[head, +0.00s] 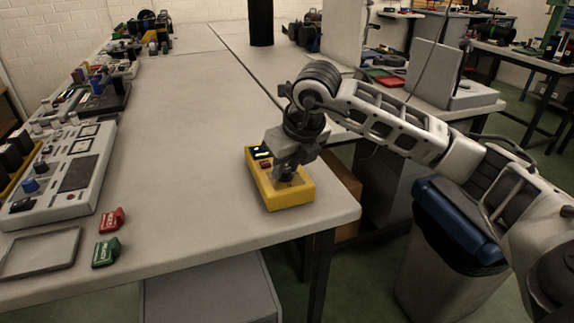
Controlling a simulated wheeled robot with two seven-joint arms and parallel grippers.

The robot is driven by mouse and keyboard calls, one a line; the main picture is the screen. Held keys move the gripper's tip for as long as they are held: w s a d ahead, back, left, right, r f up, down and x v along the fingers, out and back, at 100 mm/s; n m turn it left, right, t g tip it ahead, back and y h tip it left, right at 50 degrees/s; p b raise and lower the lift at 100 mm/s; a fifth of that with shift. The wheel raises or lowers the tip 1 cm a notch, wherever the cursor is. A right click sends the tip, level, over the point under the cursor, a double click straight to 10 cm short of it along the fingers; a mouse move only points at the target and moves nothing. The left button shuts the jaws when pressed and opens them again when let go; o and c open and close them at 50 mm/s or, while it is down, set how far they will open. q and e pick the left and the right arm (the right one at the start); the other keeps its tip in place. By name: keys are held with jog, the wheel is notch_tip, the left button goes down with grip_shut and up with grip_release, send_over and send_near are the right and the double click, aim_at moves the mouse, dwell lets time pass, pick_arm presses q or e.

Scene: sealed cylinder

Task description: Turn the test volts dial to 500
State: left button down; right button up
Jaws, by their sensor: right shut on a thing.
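A yellow box-shaped tester (293,197) lies on the table near its right front corner. A small dark display shows at its back left edge, with a small red part just below it. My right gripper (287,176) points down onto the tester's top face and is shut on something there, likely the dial. The fingers and wrist hide the dial, so its pointer and markings cannot be read. My left gripper is not in view.
A red block (111,220) and a green block (106,252) lie at the left front beside a shallow grey tray (40,254). A grey control panel (68,172) stands at the left. A black cylinder (261,22) stands at the back. The table's middle is clear.

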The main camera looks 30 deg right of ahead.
jog(key=shift+m, duration=0.6)
jog(key=o, duration=1)
jog(key=shift+r, duration=0.1)
pick_arm(q)
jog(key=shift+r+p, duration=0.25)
jog(key=shift+p, duration=0.45)
pick_arm(e)
jog(key=v, duration=1.5)
jog(key=shift+a+r, duration=0.35)
jog(key=shift+r, duration=0.05)
jog(key=shift+s, duration=0.1)
